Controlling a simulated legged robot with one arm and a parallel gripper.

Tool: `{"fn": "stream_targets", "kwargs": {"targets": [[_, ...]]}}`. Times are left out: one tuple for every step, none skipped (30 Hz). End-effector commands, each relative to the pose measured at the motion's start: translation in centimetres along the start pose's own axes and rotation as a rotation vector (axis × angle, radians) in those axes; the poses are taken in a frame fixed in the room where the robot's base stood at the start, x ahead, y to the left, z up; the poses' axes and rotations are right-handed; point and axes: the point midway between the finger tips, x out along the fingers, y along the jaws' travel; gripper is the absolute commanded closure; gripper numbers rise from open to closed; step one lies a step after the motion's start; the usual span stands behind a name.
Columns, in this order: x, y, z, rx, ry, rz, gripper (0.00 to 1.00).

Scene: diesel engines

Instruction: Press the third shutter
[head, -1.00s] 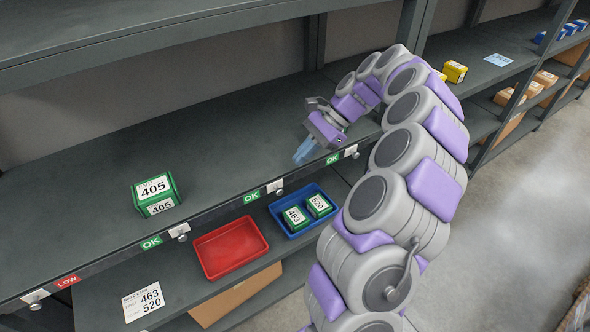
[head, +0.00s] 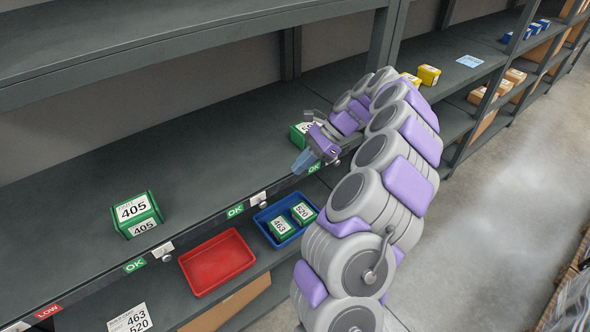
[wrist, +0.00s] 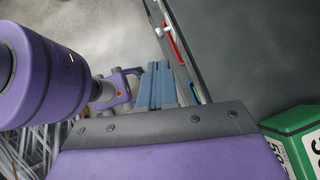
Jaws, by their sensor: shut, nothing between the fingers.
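Small white shutters with round knobs sit along the front edge of the shelf, beside LOW and OK labels. From the left, one is cut off at the lower left (head: 15,327), one is left of the red tray (head: 163,250), and the third shutter (head: 259,198) is above the blue tray. Another, beyond the rightmost OK label, is mostly hidden by my gripper. My gripper (head: 303,162) is shut and empty, its blue fingers over the shelf edge beside that rightmost label, right of the third shutter. The fingers also show in the wrist view (wrist: 160,86).
A green box marked 405 (head: 136,214) stands on the shelf. Another green box (head: 298,133) is behind my gripper. Below are a red tray (head: 217,262) and a blue tray (head: 262,217) holding two green boxes. Clear shelf lies between the upper boxes.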

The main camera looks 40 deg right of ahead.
Motion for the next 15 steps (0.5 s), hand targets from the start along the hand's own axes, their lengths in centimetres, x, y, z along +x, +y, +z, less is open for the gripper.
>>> {"fn": "stream_targets", "kwargs": {"targets": [[0.9,0.1,0.1,-0.002,-0.003,0.005,1.0],[1.4,0.1,0.1,-0.002,-0.004,0.006,1.0],[2.0,0.1,0.1,-0.002,-0.004,0.006,1.0],[2.5,0.1,0.1,-0.002,-0.004,0.004,1.0],[3.0,0.1,0.1,-0.002,-0.003,0.003,1.0],[3.8,0.1,0.1,-0.003,-0.005,0.005,1.0],[4.4,0.2,0.1,-0.002,-0.006,0.007,1.0],[4.9,0.2,0.1,-0.002,-0.006,0.006,1.0],[5.6,0.1,0.1,-0.002,-0.004,0.002,1.0],[6.2,0.1,0.1,-0.002,-0.004,0.003,1.0],[6.8,0.1,0.1,-0.002,-0.004,0.005,1.0],[7.6,0.2,0.1,-0.002,-0.005,0.007,1.0],[8.2,0.1,0.1,-0.002,-0.004,0.005,1.0],[8.7,0.1,0.1,-0.002,-0.004,0.004,1.0],[9.3,0.1,0.1,-0.003,-0.003,0.004,1.0]]}}
